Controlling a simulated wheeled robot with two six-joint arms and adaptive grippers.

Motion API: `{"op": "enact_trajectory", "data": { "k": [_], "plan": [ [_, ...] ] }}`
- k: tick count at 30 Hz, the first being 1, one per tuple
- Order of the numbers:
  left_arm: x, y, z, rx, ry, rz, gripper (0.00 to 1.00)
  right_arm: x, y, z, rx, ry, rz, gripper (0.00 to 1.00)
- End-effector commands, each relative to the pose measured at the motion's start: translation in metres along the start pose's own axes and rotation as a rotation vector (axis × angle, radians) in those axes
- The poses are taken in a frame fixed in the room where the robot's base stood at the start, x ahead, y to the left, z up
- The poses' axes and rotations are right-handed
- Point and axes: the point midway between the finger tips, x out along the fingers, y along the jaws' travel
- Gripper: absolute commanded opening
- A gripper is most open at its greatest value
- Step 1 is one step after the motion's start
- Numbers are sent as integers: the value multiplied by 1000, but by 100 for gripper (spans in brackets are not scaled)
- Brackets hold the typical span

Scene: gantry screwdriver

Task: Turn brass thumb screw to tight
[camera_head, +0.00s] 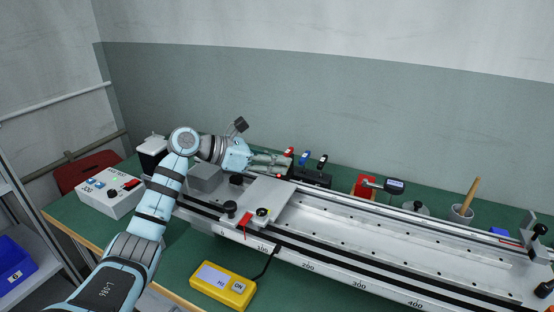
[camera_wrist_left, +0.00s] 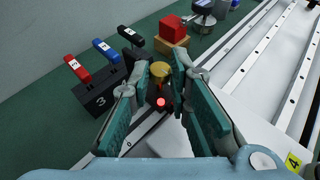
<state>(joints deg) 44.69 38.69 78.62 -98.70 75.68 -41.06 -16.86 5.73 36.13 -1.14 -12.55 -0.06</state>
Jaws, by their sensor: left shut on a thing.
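The brass thumb screw (camera_wrist_left: 160,70) shows as a yellow round knob between the fingertips of my left gripper (camera_wrist_left: 160,85) in the left wrist view. The fingers are closed on its two sides. Its lower part and its mount are partly hidden, and a red glowing spot (camera_wrist_left: 161,102) shows just below it. In the head view my left gripper (camera_head: 284,163) reaches over the far side of the long rail (camera_head: 350,217); the brass screw cannot be made out there. My right gripper is in neither view.
A black block (camera_wrist_left: 100,97) with red, blue and black levers stands close beside the gripper. A red block (camera_wrist_left: 172,28) is behind the screw. A yellow box (camera_head: 223,286) and a white control box (camera_head: 108,194) are on the green table.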

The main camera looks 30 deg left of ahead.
Motion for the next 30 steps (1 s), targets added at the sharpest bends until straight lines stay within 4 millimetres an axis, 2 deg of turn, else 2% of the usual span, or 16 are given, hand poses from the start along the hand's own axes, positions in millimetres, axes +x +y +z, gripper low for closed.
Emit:
{"op": "enact_trajectory", "data": {
  "k": [3, 4, 7, 17, 20, 27, 30],
  "plan": [
    [0, 0, -1, 0, 1, 0, 0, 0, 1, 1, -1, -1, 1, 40],
    [0, 0, -1, 0, 1, 1, 21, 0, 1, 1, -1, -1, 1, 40],
    [0, 0, -1, 0, 1, 1, 37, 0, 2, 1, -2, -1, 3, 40],
    [-1, 0, 2, 1, 0, 2, 38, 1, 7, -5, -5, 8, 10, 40],
    [-6, 0, 15, 3, -2, 2, 38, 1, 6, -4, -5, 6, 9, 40],
    [-29, 0, 71, 3, -3, 2, 38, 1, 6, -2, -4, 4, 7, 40],
    [-35, 0, 86, 2, -1, 2, 38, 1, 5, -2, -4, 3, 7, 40]
  ]
}}
